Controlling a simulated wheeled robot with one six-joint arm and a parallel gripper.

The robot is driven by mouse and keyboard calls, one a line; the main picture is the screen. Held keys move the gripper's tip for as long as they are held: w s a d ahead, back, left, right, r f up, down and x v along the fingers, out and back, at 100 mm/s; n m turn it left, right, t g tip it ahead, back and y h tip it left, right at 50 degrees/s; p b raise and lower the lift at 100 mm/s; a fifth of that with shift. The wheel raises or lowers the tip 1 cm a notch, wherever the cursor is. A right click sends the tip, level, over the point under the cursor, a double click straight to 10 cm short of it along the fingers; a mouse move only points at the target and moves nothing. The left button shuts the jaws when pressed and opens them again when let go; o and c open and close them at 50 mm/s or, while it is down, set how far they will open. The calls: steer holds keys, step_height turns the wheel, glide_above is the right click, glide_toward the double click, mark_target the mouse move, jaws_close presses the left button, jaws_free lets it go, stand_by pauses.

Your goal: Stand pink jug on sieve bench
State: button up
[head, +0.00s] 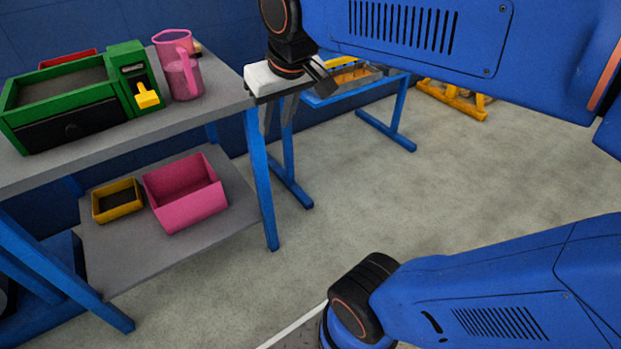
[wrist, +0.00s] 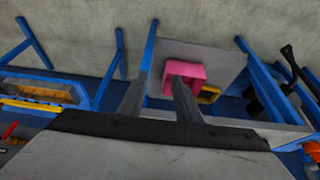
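The pink jug (head: 180,68) stands upright on the grey top of the left bench (head: 215,98), right of a green box with a yellow handle (head: 72,92). A second bench with blue legs (head: 398,104) stands farther back, partly hidden by my arm; I cannot tell which bench is the sieve bench. My gripper (head: 278,122) is beyond the right end of the left bench, apart from the jug. In the wrist view its two fingers (wrist: 157,88) are spread with a gap and hold nothing. I cannot make out the jug in the wrist view.
A pink bin (head: 186,192) and a small yellow bin (head: 117,200) sit on the lower shelf. A red container (head: 68,58) is behind the green box. A yellow frame (head: 452,97) stands on the floor at the back. The concrete floor in the middle is clear.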

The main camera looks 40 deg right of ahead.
steer(key=s+d+f, duration=0.1)
steer(key=s+f, duration=0.9)
steer(key=shift+d+f, duration=0.35)
stand_by(0.6)
